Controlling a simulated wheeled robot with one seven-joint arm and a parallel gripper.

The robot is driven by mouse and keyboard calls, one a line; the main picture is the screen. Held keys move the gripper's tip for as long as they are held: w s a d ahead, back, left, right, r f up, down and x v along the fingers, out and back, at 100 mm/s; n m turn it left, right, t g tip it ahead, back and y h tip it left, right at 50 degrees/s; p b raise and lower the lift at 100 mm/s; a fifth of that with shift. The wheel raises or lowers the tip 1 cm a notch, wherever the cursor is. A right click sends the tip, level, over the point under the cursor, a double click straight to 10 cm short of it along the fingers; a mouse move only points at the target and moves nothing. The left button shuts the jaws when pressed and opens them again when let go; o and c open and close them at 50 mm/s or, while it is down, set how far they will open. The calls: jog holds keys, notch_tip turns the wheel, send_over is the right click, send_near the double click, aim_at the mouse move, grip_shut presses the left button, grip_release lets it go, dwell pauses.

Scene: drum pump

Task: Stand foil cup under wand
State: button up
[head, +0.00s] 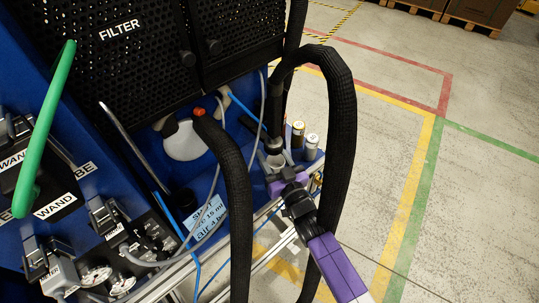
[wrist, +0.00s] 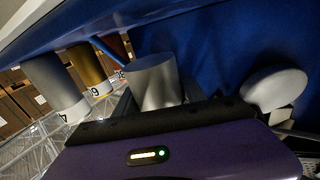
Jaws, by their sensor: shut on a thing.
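The foil cup (wrist: 155,82) is a plain silver cylinder in the wrist view, upright between the fingers of my gripper (wrist: 158,100), which is shut on it. In the head view my purple and black gripper (head: 277,172) reaches up to the blue station's right end. The cup is small there and mostly hidden by the gripper and a black hose. Which part is the wand is unclear: a green tube (head: 45,130) stands by the WAND label (head: 55,206), and a slanted metal tube (head: 133,147) is right of it.
Gold (head: 298,132) and pale (head: 312,145) canisters stand just right of my gripper. Thick black hoses (head: 235,185) hang close around it, one orange-tipped. A white rounded object (head: 185,140) sits left, below the FILTER panel (head: 105,45). Open floor (head: 480,200) lies right.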

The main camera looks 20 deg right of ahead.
aim_at(272, 163)
jog(key=shift+w, duration=0.6)
jog(key=shift+w+f, duration=0.15)
jog(key=shift+f, duration=0.35)
jog(key=shift+w+f, duration=0.15)
jog(key=shift+f, duration=1.1)
jog(key=shift+f, duration=0.2)
jog(key=o, duration=1.3)
jog(key=shift+o, duration=0.2)
jog(key=shift+r, duration=0.2)
jog(key=s+b, duration=0.1)
jog(key=s, duration=1.1)
